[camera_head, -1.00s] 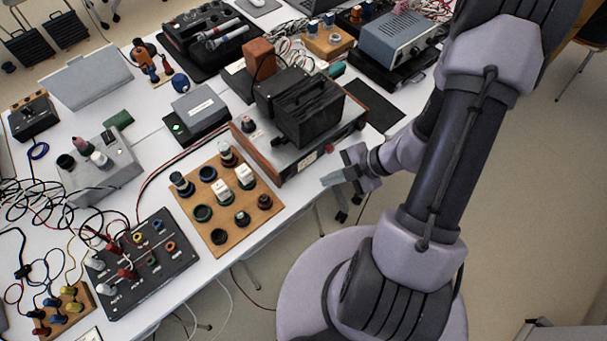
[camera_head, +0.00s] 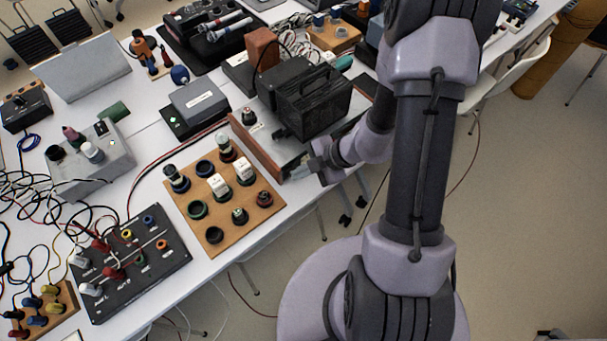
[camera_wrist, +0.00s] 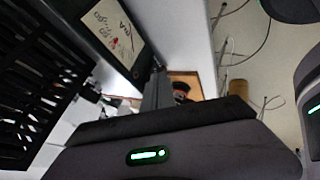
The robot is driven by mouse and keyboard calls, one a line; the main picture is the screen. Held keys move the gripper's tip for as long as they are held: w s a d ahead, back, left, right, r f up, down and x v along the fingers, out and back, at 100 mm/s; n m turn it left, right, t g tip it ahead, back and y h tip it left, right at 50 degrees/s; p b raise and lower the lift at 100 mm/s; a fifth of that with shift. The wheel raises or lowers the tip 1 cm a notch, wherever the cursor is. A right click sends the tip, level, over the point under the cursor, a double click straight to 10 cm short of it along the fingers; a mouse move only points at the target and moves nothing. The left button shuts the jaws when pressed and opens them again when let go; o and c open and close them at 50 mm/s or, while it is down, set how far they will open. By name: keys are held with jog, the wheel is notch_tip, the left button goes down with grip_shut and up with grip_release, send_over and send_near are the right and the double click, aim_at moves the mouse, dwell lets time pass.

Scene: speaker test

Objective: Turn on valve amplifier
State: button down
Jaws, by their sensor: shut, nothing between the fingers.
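The valve amplifier (camera_head: 268,152), with wooden sides, a pale front panel and black vented covers (camera_head: 312,103) on top, stands near the table's front edge. My gripper (camera_head: 292,168) is shut and empty at its front panel, toward the left end. I cannot tell whether the fingertips touch the panel. The gripper and arm hide much of the panel, and no switch shows clearly. In the wrist view, my gripper's fingers (camera_wrist: 157,88) are together beside the amplifier's panel, which bears a pale meter face (camera_wrist: 113,32). A black slotted cover (camera_wrist: 35,85) fills the left.
A wooden board (camera_head: 220,237) with round sockets and white blocks lies just left of the amplifier. A black terminal box (camera_head: 130,285) and a grey box (camera_head: 85,178) stand farther left among loose cables. Open floor (camera_head: 520,220) lies to the right.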

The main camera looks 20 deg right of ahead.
jog(key=shift+r, duration=0.1)
jog(key=p, duration=0.2)
jog(key=r+p, duration=0.1)
jog(key=p, duration=0.1)
jog(key=shift+w+a+r, duration=0.1)
jog(key=shift+w, duration=0.15)
jog(key=shift+w+f+b, duration=0.1)
jog(key=shift+f+b, duration=0.2)
jog(key=shift+f, duration=0.25)
jog(key=shift+r, duration=0.1)
jog(key=shift+r+p, duration=0.7)
jog(key=shift+p, duration=0.25)
